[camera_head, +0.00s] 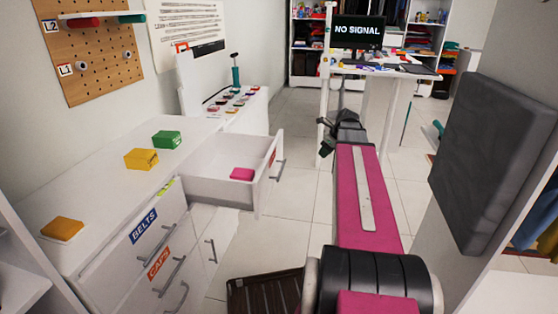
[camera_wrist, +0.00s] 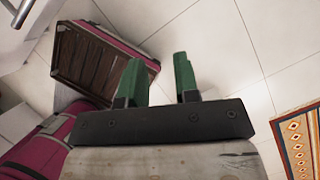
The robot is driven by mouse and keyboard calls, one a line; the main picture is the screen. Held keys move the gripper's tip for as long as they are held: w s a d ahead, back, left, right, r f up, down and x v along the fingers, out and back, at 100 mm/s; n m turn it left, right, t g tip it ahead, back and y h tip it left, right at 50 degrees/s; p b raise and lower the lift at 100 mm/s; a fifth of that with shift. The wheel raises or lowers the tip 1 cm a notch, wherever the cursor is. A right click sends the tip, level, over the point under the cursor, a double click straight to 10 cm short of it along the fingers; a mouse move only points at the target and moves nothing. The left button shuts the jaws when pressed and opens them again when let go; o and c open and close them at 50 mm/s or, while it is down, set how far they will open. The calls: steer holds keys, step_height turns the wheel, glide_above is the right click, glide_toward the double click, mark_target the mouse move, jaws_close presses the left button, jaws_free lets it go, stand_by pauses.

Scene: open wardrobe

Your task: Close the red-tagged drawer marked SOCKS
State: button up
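A white drawer (camera_head: 212,178) stands pulled out of the white cabinet in the head view. Its front carries a red tag (camera_head: 272,158), seen edge-on, so I cannot read its word, and a grey bar handle (camera_head: 281,168). A pink block (camera_head: 242,174) lies inside it. My gripper (camera_head: 326,142) is to the right of the drawer front, apart from it, over the floor. In the wrist view my gripper (camera_wrist: 156,62) has two green fingers spread apart with nothing between them. A grey handle (camera_wrist: 22,12) on a white front shows at the top left there.
Closed drawers below carry a blue BELTS label (camera_head: 144,226) and an orange-red CAPS label (camera_head: 159,263). Green (camera_head: 167,139), yellow (camera_head: 141,159) and orange (camera_head: 62,229) blocks sit on the cabinet top. A grey padded panel (camera_head: 495,165) stands right. Tiled floor lies beyond the drawer.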

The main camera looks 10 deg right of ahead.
steer(key=w+a+f+n+y, duration=0.1)
steer(key=y, duration=0.1)
steer(key=w+a+f+y, duration=0.1)
steer(key=f+y, duration=0.1)
steer(key=shift+w+a+f+n, duration=0.2)
steer(key=shift+w+n, duration=0.15)
steer(key=shift+n, duration=0.05)
jaws_close()
steer(key=n+t+y, duration=0.3)
steer(key=t+y, duration=0.1)
steer(key=y, duration=0.5)
glide_toward(279, 152)
steer(key=x, duration=0.7)
steer(key=shift+w+a, duration=0.1)
steer(key=shift+a, duration=0.15)
